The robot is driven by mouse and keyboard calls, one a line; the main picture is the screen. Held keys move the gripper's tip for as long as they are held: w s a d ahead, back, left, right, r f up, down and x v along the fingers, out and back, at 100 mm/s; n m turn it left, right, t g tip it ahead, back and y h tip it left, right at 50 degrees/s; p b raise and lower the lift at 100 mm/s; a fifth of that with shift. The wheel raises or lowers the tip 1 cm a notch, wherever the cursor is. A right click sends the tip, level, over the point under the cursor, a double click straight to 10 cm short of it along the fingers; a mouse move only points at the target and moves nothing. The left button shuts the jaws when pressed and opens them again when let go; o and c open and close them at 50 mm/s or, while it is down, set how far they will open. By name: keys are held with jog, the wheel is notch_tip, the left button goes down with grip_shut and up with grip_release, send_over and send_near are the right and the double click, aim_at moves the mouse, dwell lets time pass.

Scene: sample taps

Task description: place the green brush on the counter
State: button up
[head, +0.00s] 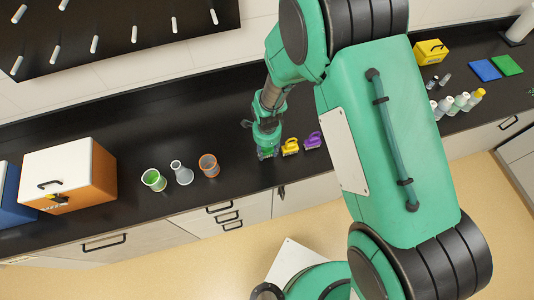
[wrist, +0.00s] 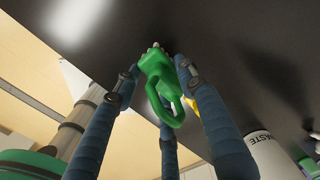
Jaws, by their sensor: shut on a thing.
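In the wrist view the green brush (wrist: 163,92), with its looped handle, sits between the blue fingers of my gripper (wrist: 157,72), which is shut on it. In the head view my gripper (head: 267,152) is low over the dark counter (head: 240,112), just left of a yellow brush (head: 290,146). The green brush cannot be made out there against my green wrist. The brush's far end is close to the counter surface; I cannot tell whether it touches.
A purple brush (head: 313,141) lies right of the yellow one. A glass flask (head: 181,173), a green-filled beaker (head: 153,180) and an orange-rimmed beaker (head: 209,165) stand to the left. In the wrist view a white waste container (wrist: 268,158) stands lower right. The counter behind my gripper is clear.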

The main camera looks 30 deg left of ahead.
aim_at(267, 152)
jog(key=shift+f+p, duration=0.3)
jog(key=shift+f, duration=1.25)
jog(key=shift+f, duration=0.15)
jog(key=o, duration=1.2)
jog(key=shift+c, duration=0.2)
jog(key=shift+r, duration=0.2)
jog(key=shift+r+b, duration=0.85)
jog(key=shift+r, duration=5.15)
